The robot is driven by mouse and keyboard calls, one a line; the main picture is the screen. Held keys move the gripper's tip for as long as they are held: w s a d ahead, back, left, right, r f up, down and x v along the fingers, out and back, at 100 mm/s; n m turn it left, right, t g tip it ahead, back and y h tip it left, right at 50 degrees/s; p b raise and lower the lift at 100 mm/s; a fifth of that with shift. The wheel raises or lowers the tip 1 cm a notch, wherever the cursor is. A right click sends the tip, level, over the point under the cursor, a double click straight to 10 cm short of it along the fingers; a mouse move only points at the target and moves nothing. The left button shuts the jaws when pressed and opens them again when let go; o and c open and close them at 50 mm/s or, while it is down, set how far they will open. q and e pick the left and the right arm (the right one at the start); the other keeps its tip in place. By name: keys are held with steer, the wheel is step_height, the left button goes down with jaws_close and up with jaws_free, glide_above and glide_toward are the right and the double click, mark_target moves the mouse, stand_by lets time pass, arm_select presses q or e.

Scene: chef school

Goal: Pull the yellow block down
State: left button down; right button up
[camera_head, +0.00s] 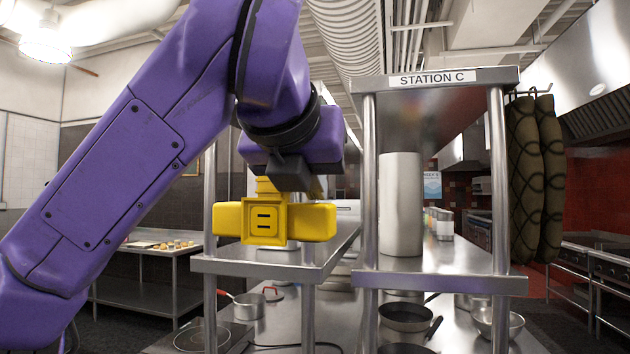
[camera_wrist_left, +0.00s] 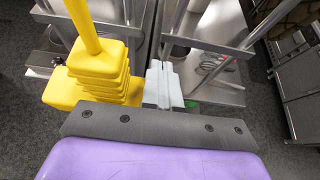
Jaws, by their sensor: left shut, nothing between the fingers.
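The yellow block (camera_head: 264,222) is a box with side arms, a square slotted face and a stepped neck on top. It hangs in front of the steel shelves in the head view. The left wrist view shows its stepped neck (camera_wrist_left: 100,70) and a yellow cord rising from it. My left gripper (camera_head: 314,188) is beside the neck, above the block's right arm, and partly hides the neck and cord. In the left wrist view its pale fingers (camera_wrist_left: 163,78) are shut and empty, just right of the neck. I cannot tell whether they touch it. My right gripper is out of view.
Steel shelving (camera_head: 440,284) with a STATION C sign stands close on the right, holding a tall pale cylinder (camera_head: 400,205). Pans (camera_head: 407,316) and a red-handled pot (camera_head: 248,305) sit below. A steel side table (camera_head: 150,249) stands at the left. Dark mitts (camera_head: 535,180) hang at the right.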

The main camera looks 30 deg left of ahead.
mark_target(314, 214)
arm_select(q)
steer(key=shift+f+b, duration=1.35)
steer(key=shift+f, duration=0.5)
step_height(314, 214, down, 14)
steer(key=b, duration=1.3)
step_height(314, 214, down, 14)
steer(key=b, duration=1.4)
step_height(314, 214, up, 6)
steer(key=p, duration=0.6)
steer(key=s+d+r, duration=0.1)
steer(key=s, duration=0.6)
steer(key=shift+s+d+r, duration=0.35)
steer(key=shift+d+r, duration=0.05)
